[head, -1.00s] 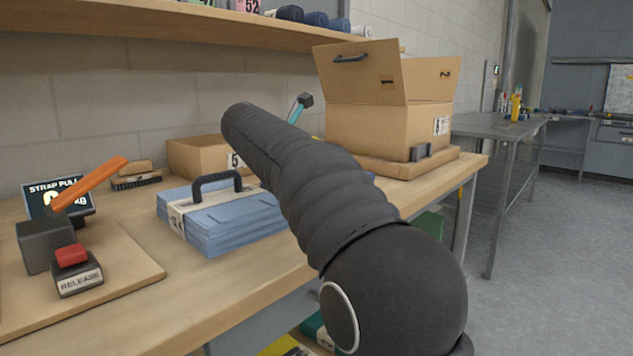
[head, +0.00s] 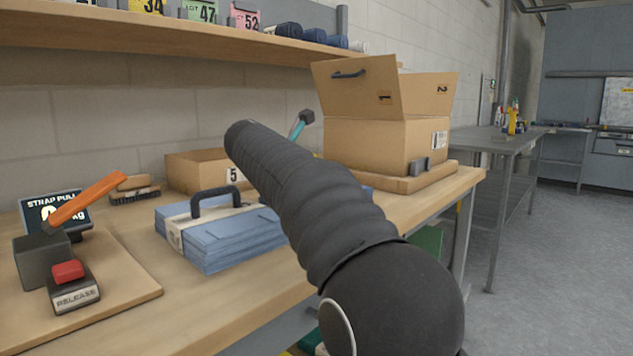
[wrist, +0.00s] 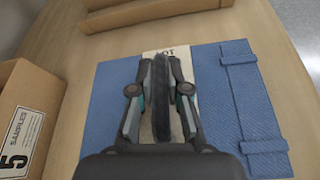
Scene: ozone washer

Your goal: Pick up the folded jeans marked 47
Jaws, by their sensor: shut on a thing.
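In the wrist view my gripper (wrist: 160,92) is shut on the upright black handle (wrist: 161,115) of a stack of folded blue jeans (wrist: 225,92). A pale paper band (wrist: 180,55) with partly hidden print goes around the jeans; I cannot read a 47 on it. In the head view my arm covers the gripper and most of this stack; a bit of blue (head: 366,189) shows past the arm. Another banded stack of blue jeans (head: 222,240) with a black handle (head: 212,200) lies on the table left of my arm, untouched.
A low carton marked 5 (head: 195,170) stands beside the held stack, also in the wrist view (wrist: 25,115). A strap-pull device (head: 42,260) with a red release button (head: 68,271) is at left.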

